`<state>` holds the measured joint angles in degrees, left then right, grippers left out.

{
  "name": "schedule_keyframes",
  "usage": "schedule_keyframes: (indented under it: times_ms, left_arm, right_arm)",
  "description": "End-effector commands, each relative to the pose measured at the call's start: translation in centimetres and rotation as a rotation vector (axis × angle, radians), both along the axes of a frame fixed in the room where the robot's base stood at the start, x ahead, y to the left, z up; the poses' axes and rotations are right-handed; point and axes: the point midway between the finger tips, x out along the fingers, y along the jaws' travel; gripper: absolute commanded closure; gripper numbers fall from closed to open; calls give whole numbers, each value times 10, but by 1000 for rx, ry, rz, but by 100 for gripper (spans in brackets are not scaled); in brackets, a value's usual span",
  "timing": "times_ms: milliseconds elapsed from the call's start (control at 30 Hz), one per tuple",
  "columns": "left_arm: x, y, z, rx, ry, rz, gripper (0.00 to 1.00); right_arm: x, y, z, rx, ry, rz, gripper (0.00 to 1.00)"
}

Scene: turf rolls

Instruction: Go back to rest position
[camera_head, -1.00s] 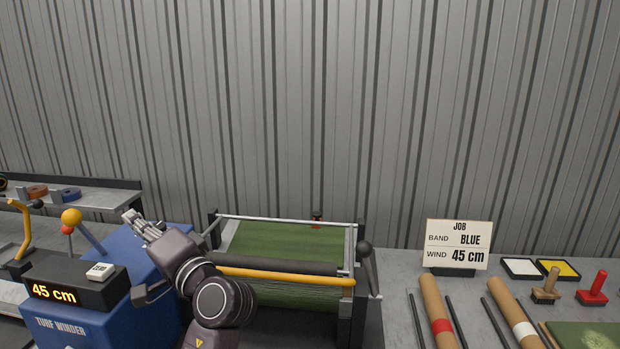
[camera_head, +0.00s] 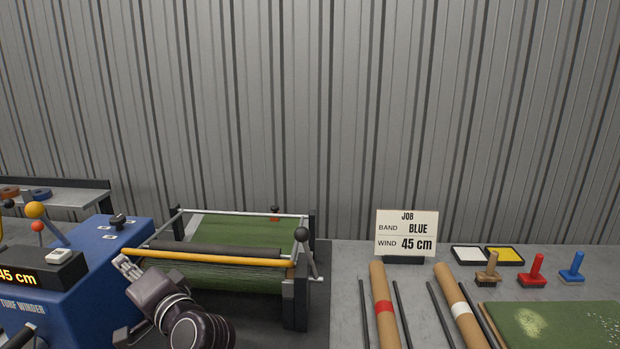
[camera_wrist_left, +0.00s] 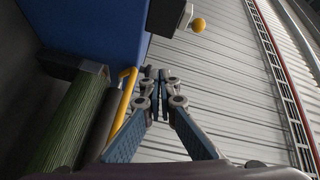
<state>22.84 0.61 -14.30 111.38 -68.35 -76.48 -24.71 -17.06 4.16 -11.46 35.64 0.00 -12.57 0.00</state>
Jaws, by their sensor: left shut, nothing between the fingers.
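My left gripper (camera_head: 122,264) is shut and empty. In the head view it is in front of the left end of the yellow bar on the turf winder, close to the blue housing (camera_head: 95,262). In the left wrist view its fingers (camera_wrist_left: 160,78) are together, with the yellow bar (camera_wrist_left: 122,103) and the green turf roll (camera_wrist_left: 72,125) to their left. Whether the gripper touches the bar cannot be told. My right gripper is not in view.
The winder's frame with green turf (camera_head: 245,232) stands behind the arm. On the right table are a job card (camera_head: 406,234), cardboard tubes (camera_head: 384,308), stamps (camera_head: 533,270), ink pads (camera_head: 487,255) and a turf piece (camera_head: 560,322).

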Motion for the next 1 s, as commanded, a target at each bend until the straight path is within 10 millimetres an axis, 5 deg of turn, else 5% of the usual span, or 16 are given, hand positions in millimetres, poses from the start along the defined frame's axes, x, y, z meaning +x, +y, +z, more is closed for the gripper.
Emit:
schedule_keyframes:
  times_ms: [333,500,600,800,1000]
  left_arm:
    - [-43,-13,-141,-327,139,-101,100]
    - [-110,-42,-242,-627,272,-144,100]
    - [-156,-65,-285,-797,348,-152,100]
    - [-231,-103,-329,-1038,467,-142,100]
    - [-293,-134,-347,-1214,563,-116,100]
  right_arm:
    - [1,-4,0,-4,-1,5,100]
    - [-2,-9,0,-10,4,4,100]
    - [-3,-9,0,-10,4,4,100]
    - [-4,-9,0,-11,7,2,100]
    - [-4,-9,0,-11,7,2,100]
